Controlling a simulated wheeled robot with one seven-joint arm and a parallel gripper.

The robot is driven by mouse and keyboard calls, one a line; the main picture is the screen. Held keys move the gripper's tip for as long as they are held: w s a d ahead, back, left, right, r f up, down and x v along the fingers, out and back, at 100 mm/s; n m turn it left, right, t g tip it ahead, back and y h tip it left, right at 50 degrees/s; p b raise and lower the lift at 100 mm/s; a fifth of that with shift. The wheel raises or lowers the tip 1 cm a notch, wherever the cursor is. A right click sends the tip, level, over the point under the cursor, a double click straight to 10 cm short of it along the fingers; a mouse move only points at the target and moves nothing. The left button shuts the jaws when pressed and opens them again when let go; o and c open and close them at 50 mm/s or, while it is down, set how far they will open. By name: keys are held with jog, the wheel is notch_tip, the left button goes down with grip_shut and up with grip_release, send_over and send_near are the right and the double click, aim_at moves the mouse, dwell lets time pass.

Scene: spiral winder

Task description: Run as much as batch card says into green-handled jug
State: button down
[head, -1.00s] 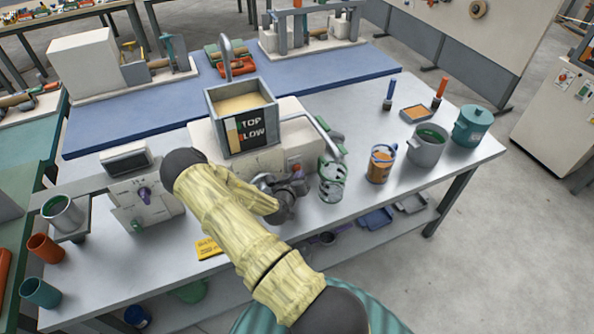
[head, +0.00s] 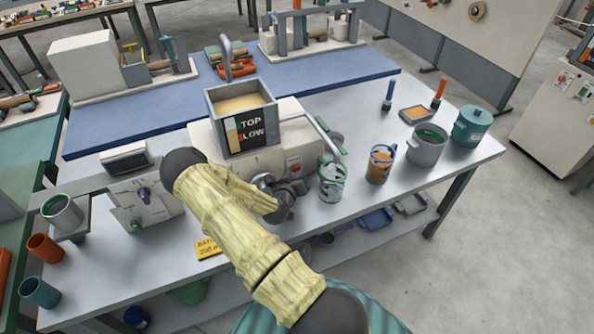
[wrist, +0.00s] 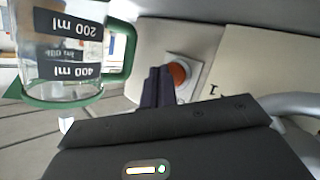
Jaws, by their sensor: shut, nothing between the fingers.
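The green-handled jug (head: 331,184) stands on the table at the right end of the dispenser, and looks empty. In the wrist view the jug (wrist: 62,62) shows black bands marked 200 ml and 400 ml, upside down. The dispenser's hopper (head: 241,101) holds pale material. A red-orange button (wrist: 179,73) is on the dispenser's face. My gripper (wrist: 158,84) is shut and empty, its fingertips close beside the button; contact is unclear.
A jug with orange-brown contents (head: 380,166), a grey pot (head: 427,149) and a teal lidded pot (head: 472,127) stand to the right. A scale-like unit (head: 144,205) and a grey cup (head: 62,214) are at left. The front right tabletop is clear.

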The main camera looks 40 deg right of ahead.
jog(key=shift+w+d+r, duration=0.1)
jog(key=shift+w+r, duration=0.45)
jog(key=shift+w, duration=0.05)
dwell(0.5)
jog(key=shift+s+f, duration=0.15)
dwell(2.4)
jog(key=shift+s+f, duration=0.1)
jog(key=shift+f, duration=0.05)
jog(key=shift+s+a+f, duration=0.1)
jog(key=shift+a, duration=0.1)
jog(key=shift+s+a+f, duration=0.1)
jog(key=shift+s+f, duration=0.1)
jog(key=shift+s, duration=0.25)
jog(key=shift+s+a, duration=0.2)
jog(key=shift+s, duration=0.8)
jog(key=shift+s+a, duration=0.2)
jog(key=shift+s, duration=0.8)
